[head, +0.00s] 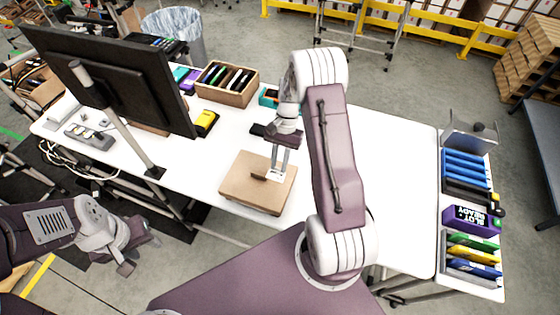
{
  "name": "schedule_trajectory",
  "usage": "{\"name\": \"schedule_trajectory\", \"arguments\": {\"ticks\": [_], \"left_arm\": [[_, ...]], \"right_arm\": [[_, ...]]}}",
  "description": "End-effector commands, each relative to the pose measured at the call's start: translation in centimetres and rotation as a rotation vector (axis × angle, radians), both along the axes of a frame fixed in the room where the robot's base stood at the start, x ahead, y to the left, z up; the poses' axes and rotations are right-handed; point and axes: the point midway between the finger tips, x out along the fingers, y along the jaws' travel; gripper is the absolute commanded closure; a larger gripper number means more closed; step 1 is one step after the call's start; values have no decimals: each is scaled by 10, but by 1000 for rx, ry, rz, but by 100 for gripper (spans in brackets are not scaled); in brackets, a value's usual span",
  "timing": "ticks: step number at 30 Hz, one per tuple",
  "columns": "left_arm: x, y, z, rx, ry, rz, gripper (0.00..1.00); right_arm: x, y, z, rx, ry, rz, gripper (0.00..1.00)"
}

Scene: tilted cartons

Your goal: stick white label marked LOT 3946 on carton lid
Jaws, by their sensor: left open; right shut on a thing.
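A brown carton (240,190) lies on the white table near its front edge, with its lid facing up. My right gripper (279,172) reaches down over the right part of the lid. It is shut on a small white label (274,177), which is at the lid surface; I cannot tell whether it touches the lid. The print on the label is too small to read. A small dark brown mark or flap shows on the lid left of the label. My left gripper (138,255) is open and empty, low at the left, off the table and away from the carton.
A monitor (115,85) stands on the table (400,190) at the left. An open box (227,82) with dark items and a yellow item (206,122) are behind the carton. Blue trays (465,168) and a purple box (470,218) stand at the right. The table right of my arm is clear.

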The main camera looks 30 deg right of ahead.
Motion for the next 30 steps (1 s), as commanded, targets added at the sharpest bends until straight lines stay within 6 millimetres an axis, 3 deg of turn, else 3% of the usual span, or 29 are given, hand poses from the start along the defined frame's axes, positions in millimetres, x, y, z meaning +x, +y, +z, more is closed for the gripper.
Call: {"name": "schedule_trajectory", "arguments": {"ticks": [12, 30], "left_arm": [[0, 0, -50, 0, 0, 0, 57], [0, 0, -53, 0, 0, 0, 57]], "right_arm": [[0, 0, -53, 0, 0, 0, 100], [0, 0, -56, 0, 0, 0, 100]]}}
